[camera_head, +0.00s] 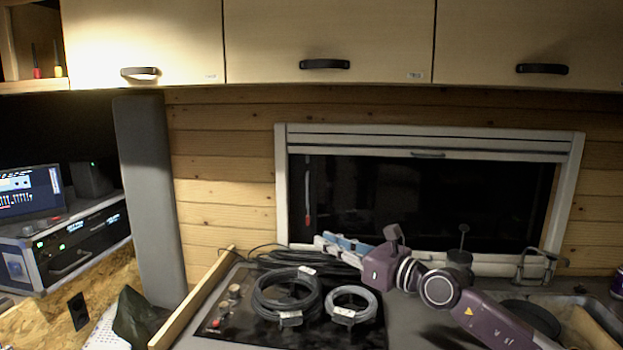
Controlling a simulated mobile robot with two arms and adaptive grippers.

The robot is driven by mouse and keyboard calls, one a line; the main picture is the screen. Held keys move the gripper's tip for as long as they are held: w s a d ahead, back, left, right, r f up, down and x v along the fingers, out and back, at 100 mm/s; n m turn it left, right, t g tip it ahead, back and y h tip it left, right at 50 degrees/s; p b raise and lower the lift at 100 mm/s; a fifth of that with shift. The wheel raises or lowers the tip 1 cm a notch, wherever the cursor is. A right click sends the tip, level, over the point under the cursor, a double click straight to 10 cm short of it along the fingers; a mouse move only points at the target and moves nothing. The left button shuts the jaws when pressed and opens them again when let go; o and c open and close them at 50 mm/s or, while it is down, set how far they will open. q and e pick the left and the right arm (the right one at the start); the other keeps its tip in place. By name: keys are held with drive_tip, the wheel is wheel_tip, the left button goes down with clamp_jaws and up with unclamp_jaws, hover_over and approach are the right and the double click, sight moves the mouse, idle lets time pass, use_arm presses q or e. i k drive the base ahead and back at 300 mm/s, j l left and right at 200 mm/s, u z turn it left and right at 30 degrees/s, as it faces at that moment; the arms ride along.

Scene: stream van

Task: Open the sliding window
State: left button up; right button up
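The window (430,200) is set in the wood wall, with a pale frame and dark glass. A blind cassette with a small handle (428,154) runs along its top. A thin pale strip with a red lower end (307,195) hangs at the left inside the frame. Whether the pane is slid at all I cannot tell. My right gripper (332,245) comes in from the lower right and points left, in front of the window's lower left part. Its blue and pale fingers overlap in this view, so their gap is unclear. Whether it touches the frame is unclear. My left gripper is not in view.
Coiled black cables (287,296) and a grey coil (352,306) lie on a black cooktop below the window. A sink (590,312) and tap (537,268) stand at the right. Cabinets (325,30) hang above. A grey upright panel (150,200) stands left, beside electronics (85,245).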

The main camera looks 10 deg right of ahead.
sight(356, 197)
drive_tip(key=i+l, duration=0.15)
drive_tip(key=i, duration=0.25)
drive_tip(key=i+l, duration=0.2)
drive_tip(key=i, duration=0.2)
drive_tip(key=i+l, duration=0.15)
drive_tip(key=i, duration=0.2)
